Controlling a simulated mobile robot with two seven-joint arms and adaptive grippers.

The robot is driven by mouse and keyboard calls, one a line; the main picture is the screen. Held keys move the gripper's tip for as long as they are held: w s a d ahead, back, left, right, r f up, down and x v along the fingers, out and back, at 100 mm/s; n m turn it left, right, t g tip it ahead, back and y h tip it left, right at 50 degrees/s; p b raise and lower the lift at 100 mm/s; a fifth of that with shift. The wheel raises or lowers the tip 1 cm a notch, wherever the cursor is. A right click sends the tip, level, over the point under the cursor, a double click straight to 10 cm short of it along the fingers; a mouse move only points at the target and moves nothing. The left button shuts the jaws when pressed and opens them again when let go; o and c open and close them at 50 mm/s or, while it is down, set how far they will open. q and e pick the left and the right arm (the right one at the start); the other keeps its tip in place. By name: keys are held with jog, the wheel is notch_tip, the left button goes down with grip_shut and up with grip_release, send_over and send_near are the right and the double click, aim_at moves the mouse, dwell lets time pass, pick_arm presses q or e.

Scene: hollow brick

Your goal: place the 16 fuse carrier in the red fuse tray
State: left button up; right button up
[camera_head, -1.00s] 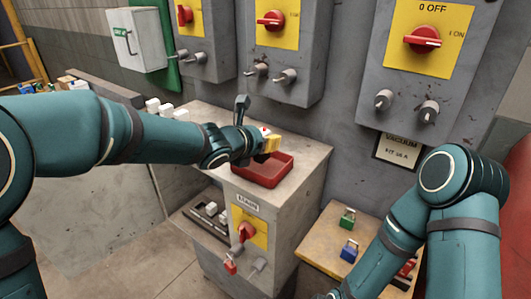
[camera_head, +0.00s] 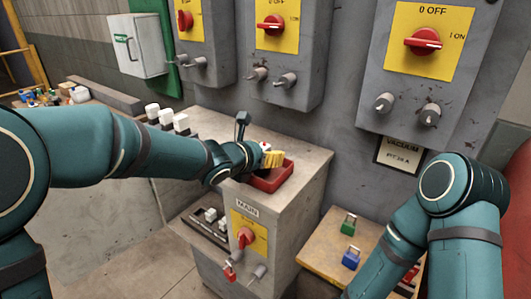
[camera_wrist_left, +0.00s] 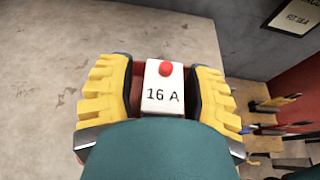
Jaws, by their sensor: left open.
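The 16 fuse carrier (camera_wrist_left: 163,98) is a white block marked "16 A" with a red button on top. In the left wrist view it stands between the yellow fingers of my left gripper (camera_wrist_left: 160,100), with a gap on each side. My left gripper is open. In the head view this gripper (camera_head: 272,158) is low over the red fuse tray (camera_head: 286,178), and it hides most of the carrier and part of the tray. A bit of the tray's red (camera_wrist_left: 136,90) shows behind the carrier in the wrist view. My right gripper is out of view.
The tray sits on the grey MAIN cabinet top (camera_head: 312,160). White blocks (camera_head: 166,117) stand at the cabinet's back left. Green (camera_head: 348,224) and blue (camera_head: 351,258) padlocks sit on a wooden stand at right. Switch boxes (camera_head: 415,60) line the wall behind.

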pick_arm(q)
jog(key=shift+r, duration=0.15)
jog(key=p+v, duration=0.1)
jog(key=v, duration=1.1)
